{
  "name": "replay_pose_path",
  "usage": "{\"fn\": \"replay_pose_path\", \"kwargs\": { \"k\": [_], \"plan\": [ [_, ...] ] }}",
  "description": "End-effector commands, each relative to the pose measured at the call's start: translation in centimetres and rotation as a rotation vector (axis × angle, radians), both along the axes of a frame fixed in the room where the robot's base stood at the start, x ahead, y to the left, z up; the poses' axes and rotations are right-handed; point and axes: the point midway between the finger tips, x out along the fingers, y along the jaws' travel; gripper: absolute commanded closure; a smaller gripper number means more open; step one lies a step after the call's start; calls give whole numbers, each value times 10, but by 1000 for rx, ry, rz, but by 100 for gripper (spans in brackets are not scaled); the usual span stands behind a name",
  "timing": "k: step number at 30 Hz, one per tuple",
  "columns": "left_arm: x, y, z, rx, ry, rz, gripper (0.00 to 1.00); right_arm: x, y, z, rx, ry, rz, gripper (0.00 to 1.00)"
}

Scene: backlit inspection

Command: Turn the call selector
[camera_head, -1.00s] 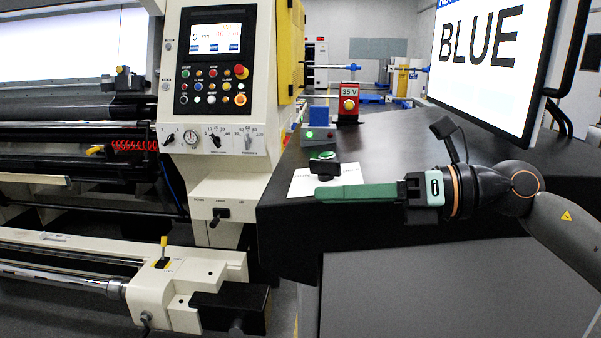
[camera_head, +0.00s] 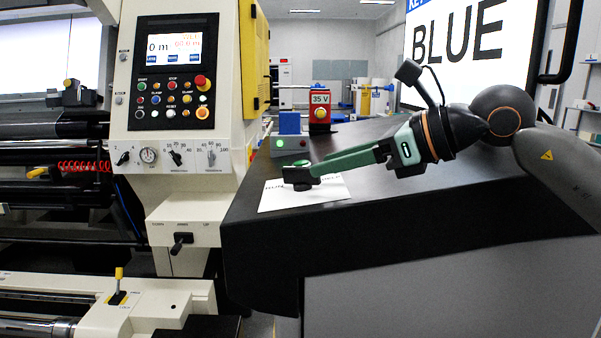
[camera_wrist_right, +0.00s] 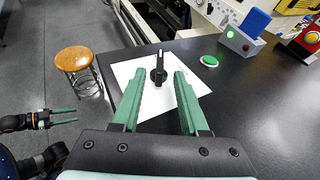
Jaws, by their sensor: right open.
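The selector is a black knob (camera_head: 300,178) on a white sheet (camera_head: 275,198) on the dark desk; the sheet's print is partly hidden. The knob also shows in the right wrist view (camera_wrist_right: 159,70), standing upright with its handle pointing away. My right gripper (camera_head: 318,168) is open, with its fingers slanting down toward the knob. In the wrist view its green fingertips (camera_wrist_right: 160,74) lie to either side of the knob; I cannot tell whether they touch it. My left gripper (camera_wrist_right: 70,116) shows at the left of the wrist view, open and empty, away from the desk.
A green button (camera_wrist_right: 209,61) lies right of the sheet. Behind are a grey box with a green light (camera_head: 291,144) and a red 35 V unit (camera_head: 320,105). A screen (camera_head: 460,50) reads BLUE. A machine panel (camera_head: 175,75) stands left. A stool (camera_wrist_right: 75,60) stands beyond the desk edge.

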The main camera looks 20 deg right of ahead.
Motion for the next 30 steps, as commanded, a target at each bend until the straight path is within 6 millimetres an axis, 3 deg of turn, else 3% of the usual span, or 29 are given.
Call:
{"fn": "replay_pose_path", "kwargs": {
  "k": [9, 22, 30],
  "plan": [
    [4, 0, 8, 1, -36, -1, 50, 35, 33, -20, 2, 1, 2, 56],
    [5, 1, 9, 1, -42, -1, 50, 42, 38, -23, 2, 0, 1, 56],
    [5, 1, 10, 1, -43, -1, 50, 42, 38, -23, 2, 1, 0, 87]
  ]
}}
